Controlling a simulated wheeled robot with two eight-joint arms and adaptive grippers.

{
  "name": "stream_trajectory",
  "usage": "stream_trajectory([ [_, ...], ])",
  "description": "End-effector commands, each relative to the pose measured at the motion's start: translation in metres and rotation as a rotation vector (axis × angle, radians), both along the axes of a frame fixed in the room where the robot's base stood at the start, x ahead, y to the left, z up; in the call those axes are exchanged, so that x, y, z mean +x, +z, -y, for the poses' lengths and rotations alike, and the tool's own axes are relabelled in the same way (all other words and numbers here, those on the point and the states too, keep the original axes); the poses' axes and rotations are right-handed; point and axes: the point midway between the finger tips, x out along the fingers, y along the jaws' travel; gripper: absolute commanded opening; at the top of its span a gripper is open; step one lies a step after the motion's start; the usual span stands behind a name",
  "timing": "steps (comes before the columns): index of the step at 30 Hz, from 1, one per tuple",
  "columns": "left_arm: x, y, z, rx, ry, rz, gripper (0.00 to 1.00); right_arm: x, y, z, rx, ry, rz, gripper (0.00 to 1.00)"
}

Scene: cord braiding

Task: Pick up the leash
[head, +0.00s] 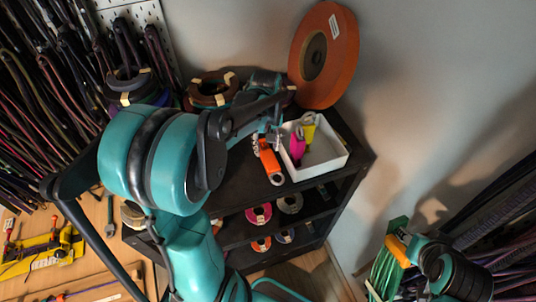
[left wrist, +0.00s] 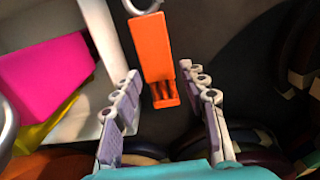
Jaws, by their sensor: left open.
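An orange piece (head: 268,160) with a metal ring at one end lies on the top of the black shelf unit, beside the white tray; the left wrist view shows it too (left wrist: 154,60). I cannot tell for sure that it is the leash. My left gripper (left wrist: 163,76) is open, with its two fingers apart on either side of the piece's near end and nothing clearly gripped. In the head view my left arm partly hides that gripper. My right arm (head: 455,275) shows at the lower right; its fingers cannot be made out.
The white tray (head: 337,160) holds pink and yellow pieces. Dark coils (head: 212,90) and a large orange-brown disc (head: 323,55) stand behind. Cords hang at the left. Lower shelves hold several rolls. Green cords (head: 385,272) and an orange-yellow piece are beside my right arm.

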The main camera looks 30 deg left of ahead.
Motion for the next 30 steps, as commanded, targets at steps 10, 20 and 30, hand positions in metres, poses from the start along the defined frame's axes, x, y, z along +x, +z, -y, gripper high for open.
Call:
stream_trajectory([
  [10, 0.003, -0.044, -0.001, 0.000, -0.001, 0.000, 0.43, 0.000, -0.003, 0.000, 0.000, 0.000, 0.000, 0.40],
  [20, 0.003, -0.045, -0.001, 0.000, -0.001, 0.000, 0.17, 0.000, -0.003, 0.000, 0.000, 0.000, 0.000, 0.40],
  [30, 0.003, -0.043, -0.001, 0.000, -0.001, 0.000, 0.03, 0.000, -0.002, 0.000, 0.000, 0.000, 0.000, 0.40],
])
